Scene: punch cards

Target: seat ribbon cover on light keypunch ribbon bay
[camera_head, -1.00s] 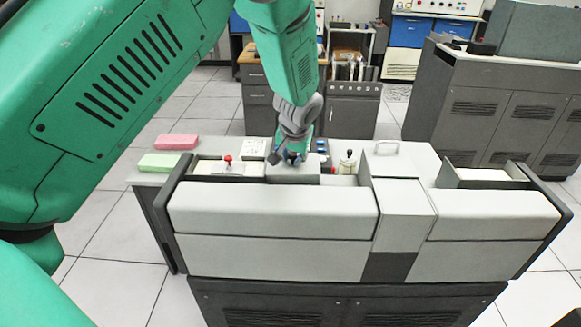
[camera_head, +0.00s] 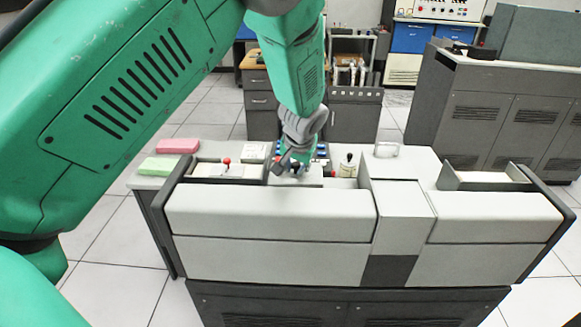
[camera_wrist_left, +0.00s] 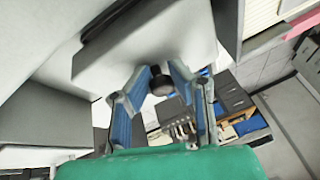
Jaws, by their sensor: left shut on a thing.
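My left gripper (camera_head: 293,166) reaches down from above onto the back of the light grey keypunch (camera_head: 270,212). It is shut on the ribbon cover (camera_head: 306,182), a light grey piece just below the fingers. In the left wrist view the cover (camera_wrist_left: 145,48) looks tilted, and its dark round knob (camera_wrist_left: 160,83) sits between the blue-padded fingers (camera_wrist_left: 158,100). I cannot tell whether the cover touches the machine. The ribbon bay is not clearly visible; the gripper and cover hide part of that area. My right gripper is not in view.
A red-knobbed part (camera_head: 227,164) stands left of the gripper and a dark-topped part (camera_head: 348,163) right of it. Pink (camera_head: 178,146) and green (camera_head: 160,165) stacks lie at the left.

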